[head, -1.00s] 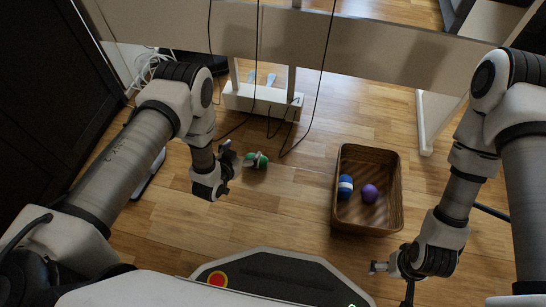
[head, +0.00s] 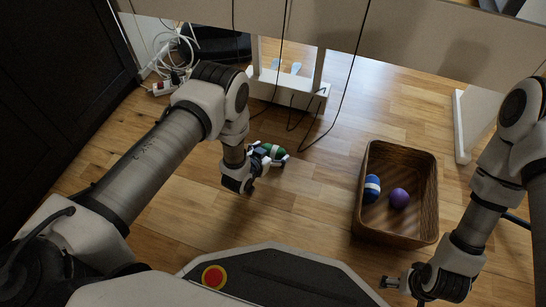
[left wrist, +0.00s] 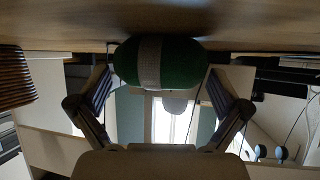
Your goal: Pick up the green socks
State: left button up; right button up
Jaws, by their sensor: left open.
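The green socks (head: 272,150) are a rolled bundle with a pale band, lying on the wooden floor left of the basket. In the left wrist view the green socks (left wrist: 160,62) sit at the top middle, at the fingertips. My left gripper (head: 274,158) is at the socks, its open fingers to either side of them; in the left wrist view the left gripper (left wrist: 158,95) shows one finger on each side. Contact cannot be told. My right gripper (head: 388,283) is low beside the front of the basket, away from the socks; its jaw state is unclear.
A brown wicker basket (head: 428,200) holds a blue and white bundle (head: 371,189) and a purple bundle (head: 399,198). The piano stand with white pedal base (head: 290,90) and hanging cables is behind. A power strip (head: 166,86) lies at the back left. Floor between socks and basket is clear.

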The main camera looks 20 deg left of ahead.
pick_arm(q)
jog(key=shift+r, duration=0.1)
pick_arm(e)
jog(key=shift+r, duration=0.1)
pick_arm(q)
jog(key=c, duration=0.8)
jog(key=shift+r, duration=0.1)
pick_arm(e)
jog(key=shift+r, duration=0.15)
